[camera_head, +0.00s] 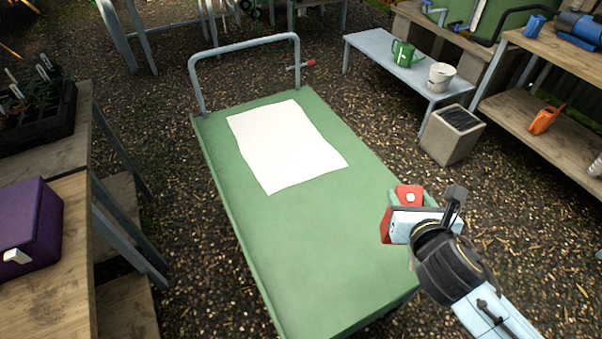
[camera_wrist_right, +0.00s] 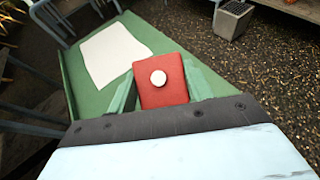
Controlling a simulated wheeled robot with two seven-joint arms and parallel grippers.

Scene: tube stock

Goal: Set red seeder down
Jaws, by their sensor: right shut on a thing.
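The red seeder (camera_head: 409,194) is a small red block with a round white knob on top. My right gripper (camera_head: 398,214) is shut on it above the right edge of the green cart (camera_head: 300,235). In the right wrist view the red seeder (camera_wrist_right: 164,92) sits between the two green fingers of my right gripper (camera_wrist_right: 163,98). A white sheet (camera_head: 288,146) lies flat on the far half of the cart top and also shows in the right wrist view (camera_wrist_right: 112,55). My left gripper is not in view.
The cart has a grey push handle (camera_head: 245,45) at its far end. A wooden bench with a purple box (camera_head: 28,228) stands at the left. A blue-grey bench (camera_head: 385,62) holds a green watering can (camera_head: 404,53). The near cart top is clear.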

